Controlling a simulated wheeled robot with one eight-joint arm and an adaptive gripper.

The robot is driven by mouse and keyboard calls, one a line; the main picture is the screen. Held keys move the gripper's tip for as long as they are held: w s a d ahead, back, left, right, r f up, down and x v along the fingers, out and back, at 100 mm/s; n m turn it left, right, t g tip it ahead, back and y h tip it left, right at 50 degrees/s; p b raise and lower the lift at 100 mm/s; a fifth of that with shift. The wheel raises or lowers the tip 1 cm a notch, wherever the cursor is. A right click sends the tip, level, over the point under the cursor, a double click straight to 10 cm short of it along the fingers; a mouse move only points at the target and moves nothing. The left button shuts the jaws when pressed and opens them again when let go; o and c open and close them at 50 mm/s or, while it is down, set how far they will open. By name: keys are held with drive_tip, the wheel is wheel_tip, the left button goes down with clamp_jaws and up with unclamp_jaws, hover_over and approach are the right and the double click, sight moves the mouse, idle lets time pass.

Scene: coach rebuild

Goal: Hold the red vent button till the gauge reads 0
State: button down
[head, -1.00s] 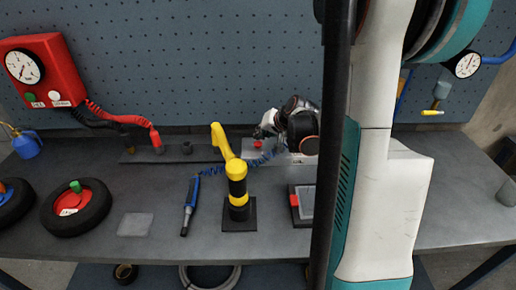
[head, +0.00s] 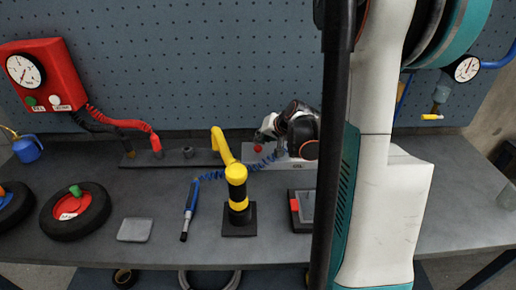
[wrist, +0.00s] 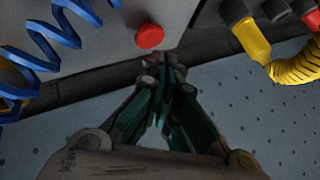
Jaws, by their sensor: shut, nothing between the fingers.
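The red vent button (head: 257,148) sits on top of a pale grey box (head: 279,163) at the back of the bench. It also shows in the wrist view (wrist: 150,35), uncovered, just beyond the fingertips. My gripper (head: 262,137) is beside and above the button at its right. In the wrist view my gripper (wrist: 166,60) has its fingers together with nothing between them, and the tips look apart from the button. A round white gauge (head: 467,68) hangs on the right of the pegboard, and another gauge (head: 25,70) is on a red box at left. Their readings are too small to tell.
A yellow and black post (head: 237,190) stands in front of the box. A coiled blue hose (head: 232,169) runs by it to a blue pen-like tool (head: 189,207). Wheels (head: 76,211) lie at left. A dark tray (head: 302,208) lies in front of my arm.

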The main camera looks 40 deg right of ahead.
sight(260, 147)
drive_tip(key=shift+f, duration=0.1)
idle(0.3)
drive_tip(key=shift+f+b, duration=0.35)
drive_tip(key=shift+b, duration=0.05)
drive_tip(key=shift+f+b, duration=0.45)
drive_tip(key=shift+f, duration=0.05)
idle(0.7)
drive_tip(key=shift+r, duration=0.1)
idle(2.9)
drive_tip(key=shift+r+p, duration=0.7)
drive_tip(key=shift+r, duration=0.15)
drive_tip(key=shift+r, duration=0.1)
drive_tip(key=shift+r+p, duration=1.8)
drive_tip(key=shift+r, duration=0.65)
